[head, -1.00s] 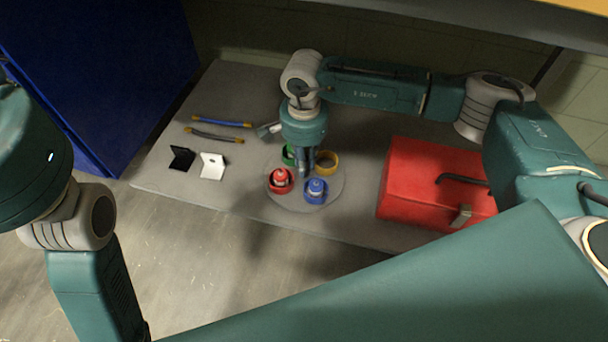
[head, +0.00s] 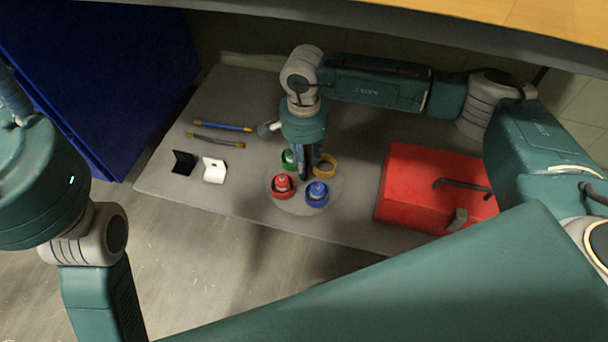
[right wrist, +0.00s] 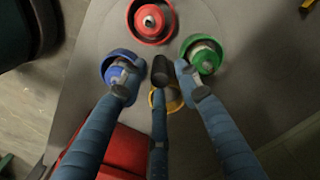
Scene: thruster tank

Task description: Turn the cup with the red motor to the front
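A round grey turntable (head: 335,190) carries four cups in a ring. The red cup with the red motor (head: 283,186) is at its front left, the blue cup (head: 317,194) at its front right. The yellow cup (head: 326,164) is at the back right and the green cup (head: 288,157) at the back left, partly hidden. My right gripper (head: 306,173) points down among the cups. In the right wrist view its fingertips (right wrist: 160,78) lie between the blue, green and yellow cups, away from the red cup (right wrist: 150,20); nothing is seen held. My left gripper is out of view.
A red toolbox (head: 430,190) stands right of the turntable. A black bracket (head: 184,162), a white bracket (head: 214,171) and blue (head: 222,125) and dark (head: 215,139) tubes lie at the left of the table (head: 240,95). A blue cabinet (head: 95,75) stands farther left.

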